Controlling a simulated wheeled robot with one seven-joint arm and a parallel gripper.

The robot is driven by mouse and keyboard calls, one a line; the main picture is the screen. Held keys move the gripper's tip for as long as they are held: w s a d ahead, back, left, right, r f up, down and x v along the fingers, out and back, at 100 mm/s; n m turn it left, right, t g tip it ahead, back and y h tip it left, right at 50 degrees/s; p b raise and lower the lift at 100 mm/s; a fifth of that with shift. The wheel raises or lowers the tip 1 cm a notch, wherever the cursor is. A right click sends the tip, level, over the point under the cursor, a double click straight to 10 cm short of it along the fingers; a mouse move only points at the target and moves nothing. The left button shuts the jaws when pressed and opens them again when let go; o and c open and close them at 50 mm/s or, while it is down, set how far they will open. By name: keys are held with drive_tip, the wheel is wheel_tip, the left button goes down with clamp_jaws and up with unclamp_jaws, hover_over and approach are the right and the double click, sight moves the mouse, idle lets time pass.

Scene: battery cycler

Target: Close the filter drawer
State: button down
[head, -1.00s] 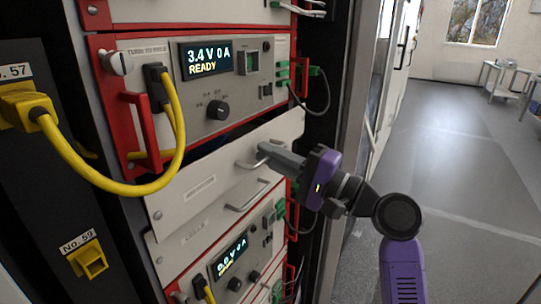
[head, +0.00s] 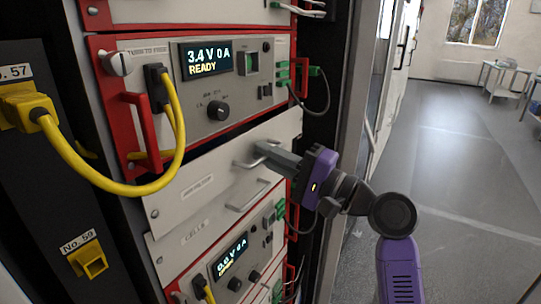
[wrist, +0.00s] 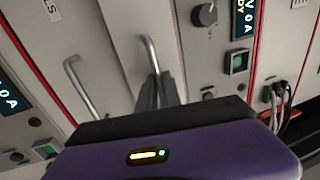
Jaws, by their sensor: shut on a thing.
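The filter drawer (head: 205,180) has a plain light-grey front with a small label and a bar handle (head: 241,165). It sits below the "3.4 V 0 A READY" unit, with a dark gap above it. Its front seems to stand a little proud of that unit; the exact amount is hard to tell. My gripper (head: 262,150) reaches in from the right, shut on the handle's right part. In the wrist view, my gripper's dark fingers (wrist: 162,90) are around the end of the handle (wrist: 150,55). The fingers hide part of the bar.
Below is another panel with a similar handle (head: 248,196). Above is the red-framed unit (head: 215,95). A yellow cable (head: 120,188) loops at the left, clear of my gripper. Open floor (head: 450,150) lies right of the rack.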

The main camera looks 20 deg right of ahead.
drive_tip(key=x, duration=0.3)
drive_tip(key=shift+w+a+f, duration=0.15)
drive_tip(key=shift+f, duration=0.2)
drive_tip(key=c, duration=1.5)
unclamp_jaws()
drive_tip(key=shift+c, duration=0.2)
drive_tip(key=shift+f, duration=0.1)
drive_tip(key=b, duration=0.1)
approach(252, 151)
drive_tip(key=shift+x, duration=0.9)
